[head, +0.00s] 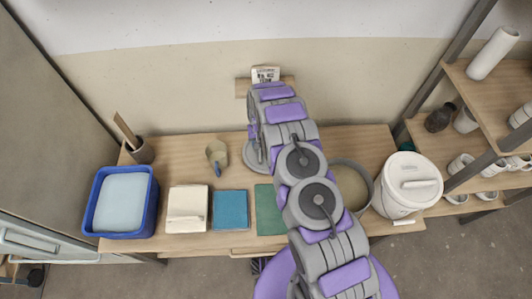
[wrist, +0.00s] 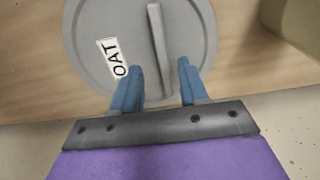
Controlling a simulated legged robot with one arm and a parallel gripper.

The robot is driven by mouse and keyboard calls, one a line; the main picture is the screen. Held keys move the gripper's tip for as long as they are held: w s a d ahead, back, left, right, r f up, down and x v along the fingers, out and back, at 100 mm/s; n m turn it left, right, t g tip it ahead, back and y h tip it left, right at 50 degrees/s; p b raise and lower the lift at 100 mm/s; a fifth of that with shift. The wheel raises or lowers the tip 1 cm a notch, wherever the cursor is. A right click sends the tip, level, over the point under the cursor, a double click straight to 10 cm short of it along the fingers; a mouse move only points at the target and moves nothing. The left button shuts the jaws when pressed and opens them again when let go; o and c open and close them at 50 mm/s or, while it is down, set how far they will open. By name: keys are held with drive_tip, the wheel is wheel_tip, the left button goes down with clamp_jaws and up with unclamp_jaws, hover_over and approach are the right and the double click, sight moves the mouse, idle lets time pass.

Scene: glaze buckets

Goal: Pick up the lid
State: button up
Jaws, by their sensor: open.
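A round grey lid (wrist: 100,45) with a raised bar handle (wrist: 156,35) and a white label reading "OAT" lies on the wooden table in the wrist view. My gripper (wrist: 160,70) is open, its two blue fingers on either side of the handle's near end. Whether the fingers touch the lid cannot be told. In the head view only the left edge of the grey lid (head: 251,158) shows beside my arm, and my arm hides the gripper.
A grey open bucket (head: 367,175) stands right of my arm, and a white lidded bucket (head: 397,202) right of that. Shelves (head: 462,88) rise at far right.

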sight(254, 159)
wheel_tip(254, 159, down, 4)
drive_tip(key=shift+d+r, duration=0.15)
drive_tip(key=shift+a, duration=0.8)
drive_tip(key=shift+d+f, duration=0.2)
drive_tip(key=shift+d, duration=0.6)
drive_tip(key=shift+a+f, duration=0.1)
drive_tip(key=shift+a, duration=0.6)
drive_tip(key=c, duration=0.6)
drive_tip(key=shift+d, duration=0.2)
clamp_jaws()
drive_tip(key=shift+d, duration=0.3)
